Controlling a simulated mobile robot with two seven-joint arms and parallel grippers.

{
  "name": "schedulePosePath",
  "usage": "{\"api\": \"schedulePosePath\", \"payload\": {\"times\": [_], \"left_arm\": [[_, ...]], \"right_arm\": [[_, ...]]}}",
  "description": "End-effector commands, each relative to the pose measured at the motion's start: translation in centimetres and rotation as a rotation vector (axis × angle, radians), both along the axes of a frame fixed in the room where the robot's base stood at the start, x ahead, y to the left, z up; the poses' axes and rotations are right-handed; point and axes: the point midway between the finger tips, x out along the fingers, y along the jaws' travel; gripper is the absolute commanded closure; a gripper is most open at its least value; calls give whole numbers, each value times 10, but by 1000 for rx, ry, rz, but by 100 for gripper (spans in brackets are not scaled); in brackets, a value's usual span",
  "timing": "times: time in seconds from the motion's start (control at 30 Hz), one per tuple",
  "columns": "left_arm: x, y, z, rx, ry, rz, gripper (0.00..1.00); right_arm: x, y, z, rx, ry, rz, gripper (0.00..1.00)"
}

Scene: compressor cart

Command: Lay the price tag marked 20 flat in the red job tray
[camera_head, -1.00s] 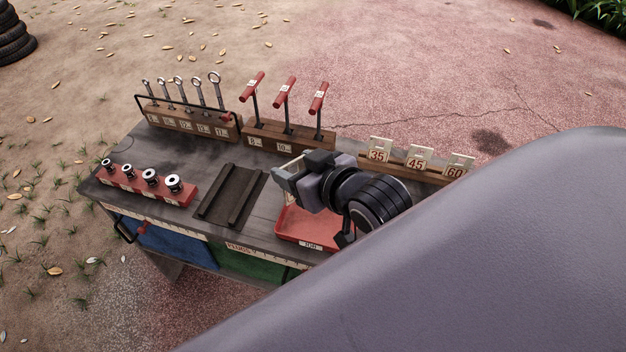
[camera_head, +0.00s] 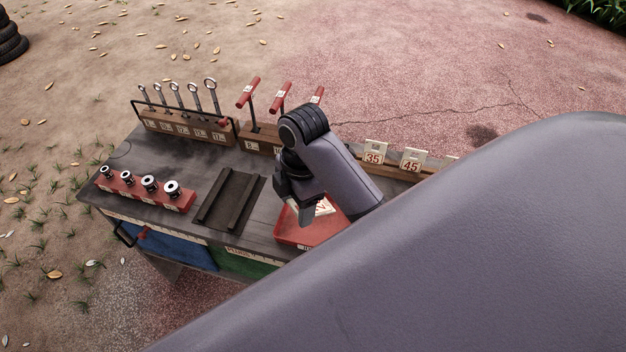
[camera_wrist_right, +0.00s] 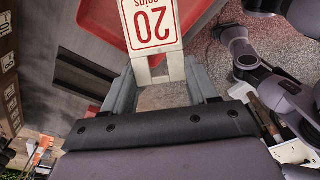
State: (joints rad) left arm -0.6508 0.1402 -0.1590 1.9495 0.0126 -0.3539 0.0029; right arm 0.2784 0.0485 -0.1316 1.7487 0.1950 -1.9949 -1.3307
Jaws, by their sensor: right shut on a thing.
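My right gripper (camera_head: 303,207) is over the red job tray (camera_head: 292,233) and points down, shut on the price tag marked 20 (camera_head: 324,206). In the right wrist view the tag (camera_wrist_right: 152,20) is white with a red border and red "20", upside down, its lower end between the fingers (camera_wrist_right: 160,80). The red tray (camera_wrist_right: 105,22) lies behind it. The tag looks tilted in the head view; I cannot tell whether it touches the tray floor. My forearm hides the tray's right part. My left gripper does not show clearly in any view.
A wooden rack with tags 35 (camera_head: 374,153) and 45 (camera_head: 411,161) stands behind my arm. A dark grooved holder (camera_head: 230,198) lies left of the tray. Red socket rail (camera_head: 147,188), wrench rack (camera_head: 185,126) and red T-handles (camera_head: 281,97) occupy the left and back.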

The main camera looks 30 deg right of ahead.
Motion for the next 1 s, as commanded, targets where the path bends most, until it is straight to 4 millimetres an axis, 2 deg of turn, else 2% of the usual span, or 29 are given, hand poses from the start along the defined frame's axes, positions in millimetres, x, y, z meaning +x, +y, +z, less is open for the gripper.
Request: {"api": "schedulePosePath", "payload": {"times": [0.3,0.5,0.77,1.0], "left_arm": [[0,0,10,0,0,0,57],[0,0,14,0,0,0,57],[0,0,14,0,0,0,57],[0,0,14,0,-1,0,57]], "right_arm": [[-14,-11,-14,-287,-51,465,70],[-21,-20,-18,-408,-125,684,70],[-22,-22,-27,-434,-149,740,70],[-22,-21,-49,-431,-148,737,70]]}}
